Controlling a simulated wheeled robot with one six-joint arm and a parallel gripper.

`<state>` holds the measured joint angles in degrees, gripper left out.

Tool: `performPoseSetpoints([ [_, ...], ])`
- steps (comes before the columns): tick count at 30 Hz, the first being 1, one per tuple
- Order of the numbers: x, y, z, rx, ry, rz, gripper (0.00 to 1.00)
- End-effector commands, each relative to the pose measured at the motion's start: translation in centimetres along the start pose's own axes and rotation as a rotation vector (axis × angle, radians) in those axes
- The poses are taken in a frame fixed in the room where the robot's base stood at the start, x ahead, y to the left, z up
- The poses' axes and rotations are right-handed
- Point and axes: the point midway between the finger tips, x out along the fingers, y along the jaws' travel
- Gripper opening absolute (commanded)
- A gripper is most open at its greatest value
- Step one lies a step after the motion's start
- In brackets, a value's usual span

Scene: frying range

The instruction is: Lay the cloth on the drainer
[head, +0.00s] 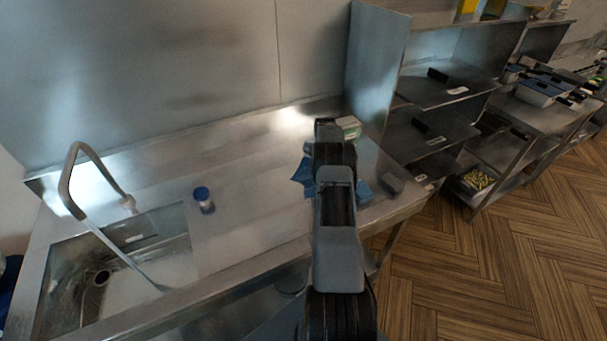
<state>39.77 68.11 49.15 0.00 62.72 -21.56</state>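A crumpled blue cloth (303,173) shows on the right half of the steel counter, partly hidden behind my arm. More blue (363,190) shows just right of my arm; I cannot tell whether it is the same cloth or another item. The drainer looks to be the flat steel surface (245,220) right of the sink bowl, bare in its middle. My arm reaches over the counter's front edge towards the blue cloth. My gripper's fingers are hidden by my arm, so I cannot see whether they touch the cloth.
The sink (165,245) with its tall tap (85,150) is at left. Steel shelving (440,90) stands beyond the counter.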

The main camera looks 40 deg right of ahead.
Motion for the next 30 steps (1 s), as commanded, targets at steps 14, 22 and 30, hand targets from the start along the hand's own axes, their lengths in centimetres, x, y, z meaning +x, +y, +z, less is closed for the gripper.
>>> performPoseSetpoints([
  [14, -0.02, -0.04, -0.01, 0.000, 0.000, 0.000, 0.40],
  [22, -0.03, -0.04, -0.01, 0.000, 0.000, 0.000, 0.53],
  [30, -0.69, 0.23, 0.02, 0.000, 0.001, 0.000, 0.53],
])
